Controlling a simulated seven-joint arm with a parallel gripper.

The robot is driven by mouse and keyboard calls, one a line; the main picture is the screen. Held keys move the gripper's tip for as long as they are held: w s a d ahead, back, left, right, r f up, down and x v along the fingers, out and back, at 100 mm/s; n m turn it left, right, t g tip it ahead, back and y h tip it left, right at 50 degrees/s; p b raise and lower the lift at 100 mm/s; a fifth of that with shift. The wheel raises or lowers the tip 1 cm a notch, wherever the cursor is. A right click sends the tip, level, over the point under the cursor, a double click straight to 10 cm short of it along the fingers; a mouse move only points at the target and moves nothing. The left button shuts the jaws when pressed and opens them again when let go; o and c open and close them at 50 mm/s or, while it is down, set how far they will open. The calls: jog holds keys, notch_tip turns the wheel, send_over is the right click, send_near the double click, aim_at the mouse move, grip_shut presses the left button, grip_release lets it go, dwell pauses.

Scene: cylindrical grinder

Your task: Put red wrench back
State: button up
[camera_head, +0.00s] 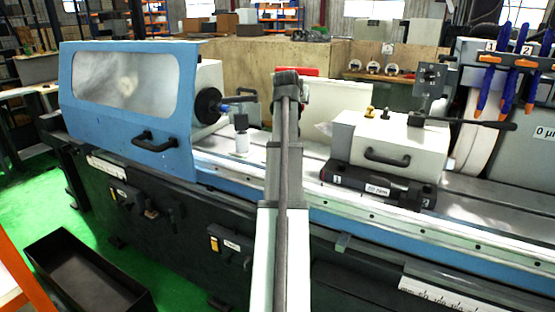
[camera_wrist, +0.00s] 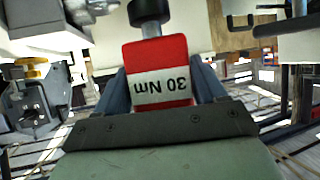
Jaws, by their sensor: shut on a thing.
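The red wrench (camera_wrist: 158,62) fills the middle of the wrist view, its white label reading "30 Nm" upside down. My gripper (camera_wrist: 162,85) is shut on it, one dark finger on each side. A metal neck and a round black end (camera_wrist: 149,12) extend beyond the red part. In the head view a bit of red (camera_head: 310,71) shows behind my gripper (camera_head: 287,78), held up above the machine bed; the rest is hidden by my arm.
A white housing with a black handle (camera_head: 400,140) stands just behind the holder. The blue guard (camera_head: 130,100) is at left. Blue-and-orange tools (camera_head: 508,75) hang at upper right. A black bin (camera_head: 85,275) is on the floor.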

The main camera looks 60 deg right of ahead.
jog(key=w+d+r+n+t, duration=0.1)
jog(key=w+d+r, duration=0.1)
jog(key=w, duration=0.3)
jog(key=w+d+r, duration=0.2)
jog(key=w, duration=0.3)
notch_tip(320, 180, down, 18)
jog(key=shift+y, duration=0.3)
jog(key=shift+w+f, duration=0.1)
jog(key=shift+f, duration=0.05)
jog(key=o, duration=1.5)
jog(key=v, duration=1.2)
jog(key=shift+a+f, duration=0.1)
